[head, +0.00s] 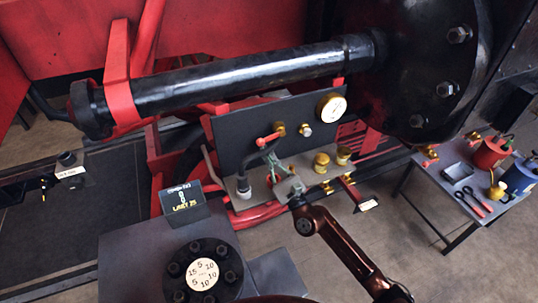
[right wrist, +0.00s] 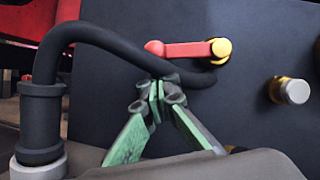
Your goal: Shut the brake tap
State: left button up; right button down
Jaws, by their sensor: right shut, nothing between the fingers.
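The brake tap has a red lever on a yellow-brass hub and is mounted on a dark upright panel. In the right wrist view the tap lever (right wrist: 188,49) lies nearly level, its free end to the left of the hub. In the head view the tap (head: 268,139) is near the panel's middle. My right gripper (head: 280,172) is shut and empty, below the lever. In the right wrist view its green fingers (right wrist: 157,95) meet just under the black hose and the lever's free end; I cannot tell whether they touch the hose. My left gripper is not in view.
A black hose (right wrist: 110,42) curves from a fitting at left to below the tap. A brass fitting (right wrist: 290,90) sits to the right. A gauge (head: 332,108) is on the panel, and a large black pipe (head: 235,75) crosses above. A side table (head: 455,190) holds tools and cans.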

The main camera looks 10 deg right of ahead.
jog(key=shift+s+a+r+m+t+h, duration=0.15)
jog(key=shift+r+m+t+h, duration=0.15)
jog(key=shift+m, duration=0.35)
jog(key=shift+w+a+r+m+t+h, duration=0.1)
jog(key=shift+a+r+m+h, duration=0.2)
jog(key=shift+m, duration=0.4)
jog(key=shift+s+a+r+m+t+h, duration=0.1)
jog(key=shift+r+m+t+h, duration=0.1)
jog(key=shift+m+h, duration=0.35)
jog(key=shift+d+f, duration=0.1)
jog(key=shift+f, duration=0.05)
